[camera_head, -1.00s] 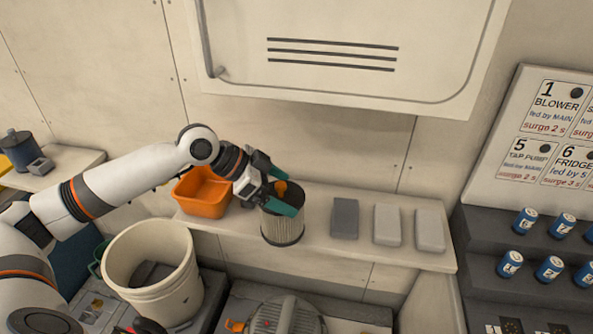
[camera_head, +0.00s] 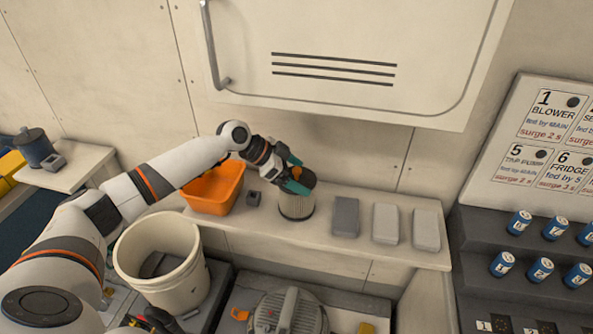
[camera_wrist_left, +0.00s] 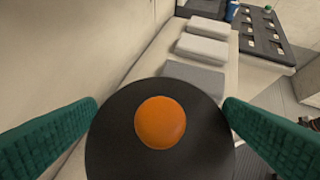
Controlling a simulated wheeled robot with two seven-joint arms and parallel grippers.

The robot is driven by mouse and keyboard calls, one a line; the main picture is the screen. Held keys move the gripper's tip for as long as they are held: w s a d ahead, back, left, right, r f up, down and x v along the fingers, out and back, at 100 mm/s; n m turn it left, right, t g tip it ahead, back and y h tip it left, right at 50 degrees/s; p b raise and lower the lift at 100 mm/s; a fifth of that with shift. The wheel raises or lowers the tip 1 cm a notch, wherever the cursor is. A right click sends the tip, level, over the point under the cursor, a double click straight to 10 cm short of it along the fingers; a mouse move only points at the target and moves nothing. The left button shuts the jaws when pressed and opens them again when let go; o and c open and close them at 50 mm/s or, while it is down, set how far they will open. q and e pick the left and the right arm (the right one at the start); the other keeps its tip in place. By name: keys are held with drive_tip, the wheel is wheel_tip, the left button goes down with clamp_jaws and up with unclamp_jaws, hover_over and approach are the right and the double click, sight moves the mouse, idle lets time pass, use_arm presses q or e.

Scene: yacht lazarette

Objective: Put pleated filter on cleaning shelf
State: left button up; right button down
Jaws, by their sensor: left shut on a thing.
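The pleated filter (camera_head: 297,207) is a pale pleated cylinder with a dark top cap and an orange knob. It is upright at the cleaning shelf (camera_head: 262,229), between a small dark block and a grey block; I cannot tell whether its base touches the shelf. My left gripper (camera_head: 296,178) is shut on the filter's top from above. In the left wrist view the dark cap (camera_wrist_left: 110,145) and orange knob (camera_wrist_left: 160,122) sit between the two green fingers. The filter's pleated side is hidden there.
An orange tub (camera_head: 214,190) and a small dark block (camera_head: 253,198) are left of the filter. A dark grey block (camera_head: 345,216) and two lighter blocks (camera_head: 385,223) lie to its right. A white bucket (camera_head: 160,262) stands below. A locker door (camera_head: 340,60) hangs above.

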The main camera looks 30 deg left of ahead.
use_arm(q)
drive_tip(key=o, duration=1)
drive_tip(key=shift+f, duration=0.1)
drive_tip(key=shift+o, duration=0.4)
drive_tip(key=shift+r, duration=0.2)
drive_tip(key=shift+s+a+r, duration=0.2)
drive_tip(key=shift+a, duration=0.15)
drive_tip(key=b+v, duration=0.3)
drive_tip(key=v, duration=0.8)
drive_tip(key=shift+s+d, duration=0.1)
